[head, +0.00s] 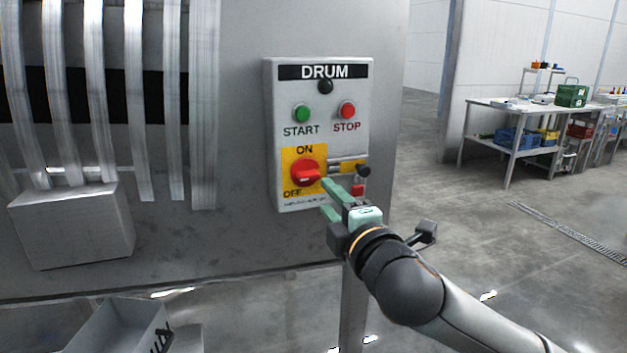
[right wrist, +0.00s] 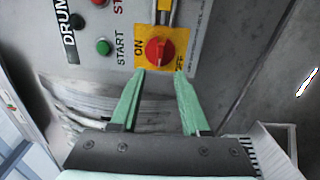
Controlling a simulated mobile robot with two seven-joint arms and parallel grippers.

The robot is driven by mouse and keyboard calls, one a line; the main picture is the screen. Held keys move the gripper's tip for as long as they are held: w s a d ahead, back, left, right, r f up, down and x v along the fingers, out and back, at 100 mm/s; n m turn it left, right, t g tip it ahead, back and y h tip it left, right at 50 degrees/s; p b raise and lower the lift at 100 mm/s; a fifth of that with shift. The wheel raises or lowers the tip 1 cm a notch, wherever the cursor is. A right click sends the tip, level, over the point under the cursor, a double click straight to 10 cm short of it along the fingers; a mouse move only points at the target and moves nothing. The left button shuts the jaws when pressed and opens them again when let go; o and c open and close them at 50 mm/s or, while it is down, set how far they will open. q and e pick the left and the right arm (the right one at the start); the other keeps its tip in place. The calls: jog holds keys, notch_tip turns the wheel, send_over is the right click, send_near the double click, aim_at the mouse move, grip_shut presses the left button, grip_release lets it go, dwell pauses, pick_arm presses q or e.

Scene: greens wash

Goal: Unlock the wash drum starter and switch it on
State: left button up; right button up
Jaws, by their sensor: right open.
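The grey DRUM starter box (head: 345,105) is fixed to a steel wall. Its red rotary switch (head: 306,173) sits on a yellow ON/OFF plate (head: 290,155) at the lower left. In the right wrist view the switch (right wrist: 158,50) lies just beyond and between the fingertips. A yellow and grey sliding bar (head: 345,166), a black knob (head: 363,171) and a small red piece (head: 358,190) are right of the switch. My right gripper (head: 327,197) is open and empty, before the box's lower part. I cannot tell the switch's exact setting. My left gripper is not in view.
A green START button (head: 302,113) and a red STOP button (head: 347,110) are above the switch. Clear strips (head: 100,90) hang at the left above a grey box (head: 72,225). A grey bin (head: 125,325) stands below. A bench (head: 505,110) is far right, with open floor before it.

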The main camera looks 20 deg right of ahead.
aim_at(311, 179)
jog(key=w, duration=0.9)
jog(key=shift+w+a, duration=0.15)
jog(key=shift+w, duration=0.05)
grip_shut()
dwell(0.3)
